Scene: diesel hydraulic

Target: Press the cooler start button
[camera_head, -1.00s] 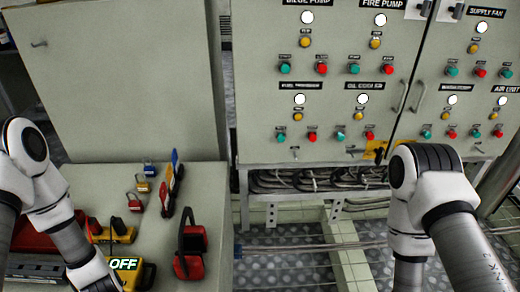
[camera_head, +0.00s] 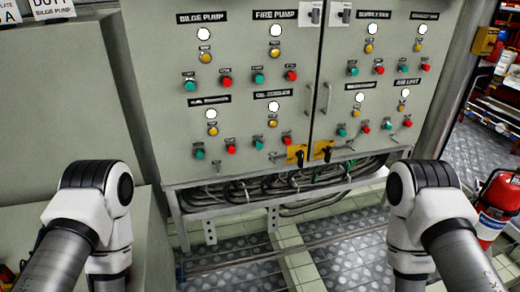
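The oil cooler section of the grey control cabinet (camera_head: 240,50) is in the lower middle of the left door. Its black label (camera_head: 273,94) stands above a white lamp (camera_head: 273,107) and a yellow button (camera_head: 272,123). Below these are a green button (camera_head: 259,145) at the left and a red button (camera_head: 286,140) at the right. The tiny text by these buttons is too small to read. My two arms come in at the lower left and lower right, well apart from the panel. Both grippers are out of view.
Other button groups cover both doors. Yellow-plated switches (camera_head: 297,154) sit at the lower edge, above hanging cables (camera_head: 270,186). A grey cabinet (camera_head: 60,90) stands at the left. A red fire extinguisher (camera_head: 496,205) stands at the right. Floor in front of the panel looks clear.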

